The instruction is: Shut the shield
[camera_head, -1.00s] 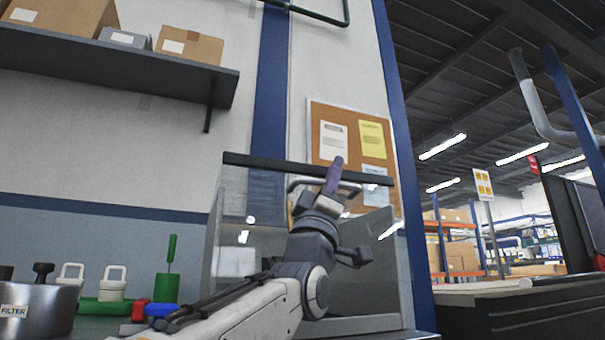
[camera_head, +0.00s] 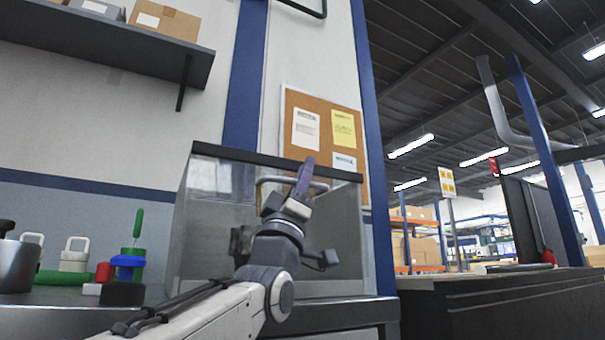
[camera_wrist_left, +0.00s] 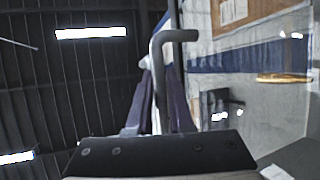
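The shield is a clear panel (camera_head: 215,195) with a dark top bar (camera_head: 330,173) and a grey bent handle (camera_head: 268,181). It stands at the front of a grey-walled box on the bench. Its top bar lies about level with the top of the box. My left gripper (camera_head: 304,180) is at the handle, its purple fingers overlapping it. In the left wrist view, the handle (camera_wrist_left: 158,70) runs between the two purple fingers, which sit close on either side. My left arm hides part of the panel's lower front. My right gripper is not in view.
Left on the bench are a metal filter pot (camera_head: 16,266), a white-handled part (camera_head: 75,256), and green, blue and red pieces. A shelf (camera_head: 110,45) with boxes hangs above. A dark cabinet (camera_head: 500,310) stands at the right.

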